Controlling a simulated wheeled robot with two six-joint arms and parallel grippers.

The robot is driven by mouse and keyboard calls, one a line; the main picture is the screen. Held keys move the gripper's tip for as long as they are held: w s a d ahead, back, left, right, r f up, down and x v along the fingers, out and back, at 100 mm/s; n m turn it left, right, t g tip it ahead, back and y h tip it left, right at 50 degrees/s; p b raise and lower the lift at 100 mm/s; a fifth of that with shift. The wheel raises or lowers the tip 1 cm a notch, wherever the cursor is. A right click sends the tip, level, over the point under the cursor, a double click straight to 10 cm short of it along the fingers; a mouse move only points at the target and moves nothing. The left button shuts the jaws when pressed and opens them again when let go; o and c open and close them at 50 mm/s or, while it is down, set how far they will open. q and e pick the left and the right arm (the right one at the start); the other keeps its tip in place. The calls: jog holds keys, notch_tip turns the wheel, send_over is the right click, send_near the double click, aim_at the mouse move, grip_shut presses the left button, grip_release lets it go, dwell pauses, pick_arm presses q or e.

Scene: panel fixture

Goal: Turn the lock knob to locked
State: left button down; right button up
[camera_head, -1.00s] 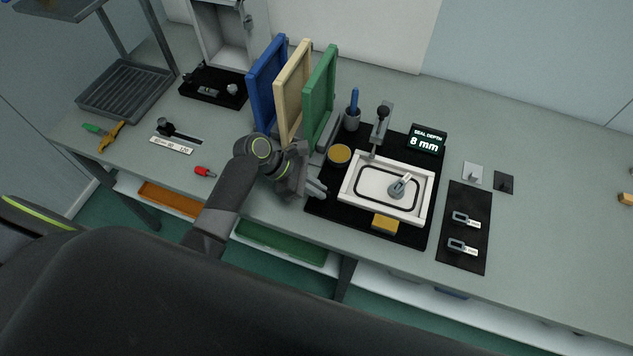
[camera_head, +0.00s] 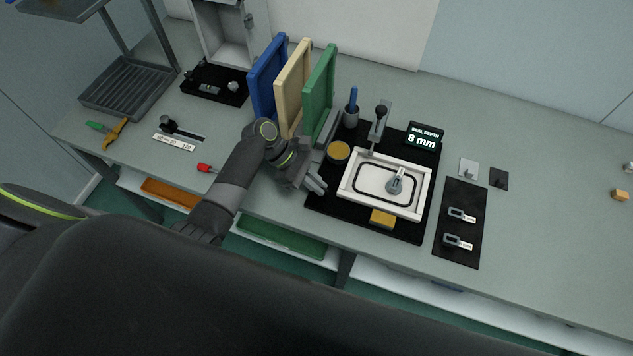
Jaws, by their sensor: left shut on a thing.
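A round grey knob with a pale lever tag (camera_head: 396,180) sits on the white framed panel (camera_head: 427,201), inside a dark oval outline. It looks like the lock knob, but its markings are too small to read. My left gripper (camera_head: 316,185) is at the left edge of the black mat, left of the white panel and apart from this knob. Its fingers are shut; the thing between them is too small or hidden to make out. My right gripper is out of view.
Blue (camera_head: 267,80), cream (camera_head: 292,88) and green (camera_head: 319,85) upright panels stand behind my left gripper. A clamp (camera_head: 380,122) and a "SEAL DEPTH 8 mm" display (camera_head: 424,137) stand behind the white panel. Two tagged grey parts lie on a black strip (camera_head: 461,190).

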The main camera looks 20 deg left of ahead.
pick_arm(q)
jog(key=c, duration=1.5)
grip_release()
jog(key=shift+c, duration=0.2)
jog(key=b+v, duration=0.1)
jog(key=v, duration=1.6)
jog(key=shift+b, duration=0.3)
jog(key=shift+a, duration=0.1)
